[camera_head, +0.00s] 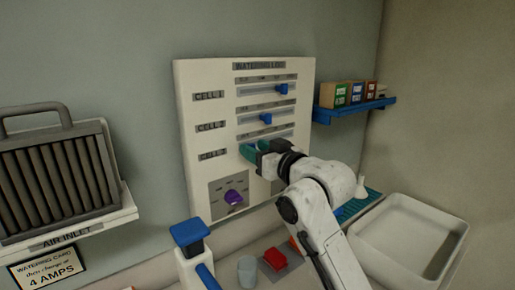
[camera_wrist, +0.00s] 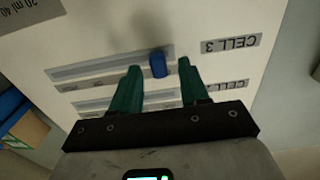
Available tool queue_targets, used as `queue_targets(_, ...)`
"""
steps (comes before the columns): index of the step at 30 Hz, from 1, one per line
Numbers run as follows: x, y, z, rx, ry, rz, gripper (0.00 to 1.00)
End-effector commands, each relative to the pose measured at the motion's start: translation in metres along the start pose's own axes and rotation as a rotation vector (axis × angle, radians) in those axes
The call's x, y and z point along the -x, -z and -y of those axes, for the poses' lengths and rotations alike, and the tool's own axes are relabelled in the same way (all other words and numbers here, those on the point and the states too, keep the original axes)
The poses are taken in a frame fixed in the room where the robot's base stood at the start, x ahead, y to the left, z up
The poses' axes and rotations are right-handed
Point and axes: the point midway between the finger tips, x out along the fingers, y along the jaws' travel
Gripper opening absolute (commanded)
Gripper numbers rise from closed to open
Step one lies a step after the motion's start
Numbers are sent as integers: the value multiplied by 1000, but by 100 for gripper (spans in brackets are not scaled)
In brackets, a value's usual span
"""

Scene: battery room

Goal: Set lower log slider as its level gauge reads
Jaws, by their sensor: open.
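The white watering log board (camera_head: 222,75) hangs on the wall with three horizontal slider rows. The upper slider's blue knob (camera_head: 282,89) is right of the middle slider's blue knob (camera_head: 266,118). The lower row, labelled CELL 3, has its knob hidden behind my gripper (camera_head: 253,150) in the head view. In the wrist view, which is upside down, the lower blue knob (camera_wrist: 158,65) lies between the tips of my gripper's green fingers (camera_wrist: 160,67). The fingers are open, with gaps on both sides of the knob. I cannot make out a level gauge.
A purple dial (camera_head: 233,197) sits low on the board. A blue shelf (camera_head: 352,109) with small boxes is at right, above a white basin (camera_head: 407,235). A blue-topped white fixture (camera_head: 190,233), a cup (camera_head: 247,270) and a red block (camera_head: 275,258) stand below the board.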

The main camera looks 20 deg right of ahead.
Motion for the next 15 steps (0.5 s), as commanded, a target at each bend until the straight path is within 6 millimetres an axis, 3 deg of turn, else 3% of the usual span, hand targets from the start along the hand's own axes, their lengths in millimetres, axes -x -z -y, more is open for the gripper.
queue_targets(6,0,0,0,0,0,0,45)
queue_targets(15,0,0,0,0,0,0,16)
